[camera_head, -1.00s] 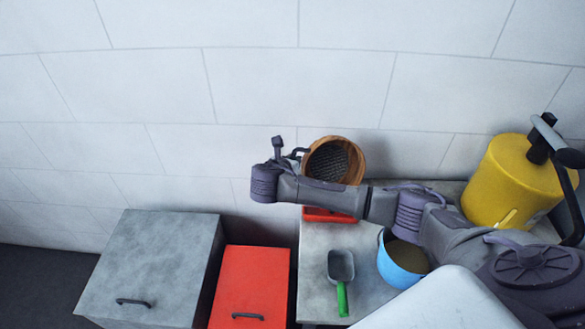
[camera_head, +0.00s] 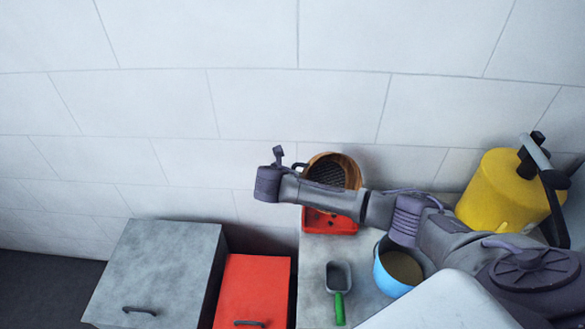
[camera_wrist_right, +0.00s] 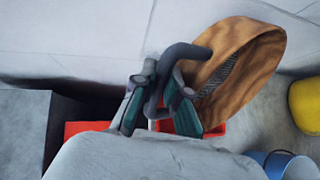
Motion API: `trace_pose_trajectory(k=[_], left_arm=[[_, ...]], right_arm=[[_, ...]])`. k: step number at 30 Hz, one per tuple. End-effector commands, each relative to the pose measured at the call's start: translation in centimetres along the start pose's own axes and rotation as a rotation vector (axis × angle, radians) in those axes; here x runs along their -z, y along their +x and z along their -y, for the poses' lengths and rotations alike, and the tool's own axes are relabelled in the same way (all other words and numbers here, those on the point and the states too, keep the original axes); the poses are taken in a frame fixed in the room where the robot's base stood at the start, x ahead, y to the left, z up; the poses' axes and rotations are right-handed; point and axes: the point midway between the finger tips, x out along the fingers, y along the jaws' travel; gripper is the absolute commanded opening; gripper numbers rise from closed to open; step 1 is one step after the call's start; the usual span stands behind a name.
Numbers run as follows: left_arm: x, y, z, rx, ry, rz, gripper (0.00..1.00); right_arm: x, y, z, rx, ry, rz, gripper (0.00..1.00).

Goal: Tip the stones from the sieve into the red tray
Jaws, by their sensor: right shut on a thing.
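The sieve is a round wooden hoop (camera_head: 350,163) with dark mesh, tilted steeply above the back of the bench. In the right wrist view its hoop (camera_wrist_right: 262,80) stands right of my fingers. My right gripper (camera_wrist_right: 160,103) is shut on the sieve's dark curved handle; in the head view my arm mostly hides the grip. The red tray (camera_head: 349,228) lies below the sieve, partly behind my arm. Dark spots show in it; I cannot tell whether they are stones. Stones in the sieve cannot be made out. My left gripper is not in view.
A scoop with a green handle (camera_head: 340,308) and a blue pot (camera_head: 385,280) with tan contents stand on the grey bench (camera_head: 312,262). A yellow container (camera_head: 492,192) stands at right. A grey box (camera_head: 155,265) and red box (camera_head: 250,285) are at left. The white wall is close behind.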

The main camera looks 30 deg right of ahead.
Motion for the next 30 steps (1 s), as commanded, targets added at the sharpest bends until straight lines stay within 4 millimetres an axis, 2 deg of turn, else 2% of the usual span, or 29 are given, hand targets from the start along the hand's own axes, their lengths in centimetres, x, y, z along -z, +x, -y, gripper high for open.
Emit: trace_pose_trajectory(k=[1, 14, 18, 23, 25, 30], left_arm=[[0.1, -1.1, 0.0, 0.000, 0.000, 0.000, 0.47], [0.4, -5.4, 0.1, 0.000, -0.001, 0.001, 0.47], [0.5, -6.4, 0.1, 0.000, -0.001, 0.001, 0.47], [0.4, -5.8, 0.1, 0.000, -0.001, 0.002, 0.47], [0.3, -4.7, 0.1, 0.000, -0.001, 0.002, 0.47], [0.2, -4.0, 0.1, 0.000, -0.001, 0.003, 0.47]], right_arm=[[-0.5, -0.4, 0.0, -0.001, -0.008, -0.019, 0.00], [-0.6, -0.6, -0.1, -0.004, -0.104, -0.235, 0.00], [-0.7, -0.7, -0.2, -0.010, -0.171, -0.395, 0.00], [-0.7, -1.3, -0.2, -0.015, -0.282, -0.643, 0.00], [-0.4, -1.4, -0.2, -0.018, -0.324, -0.735, 0.00], [-0.5, -1.8, 0.0, -0.019, -0.365, -0.811, 0.00]])
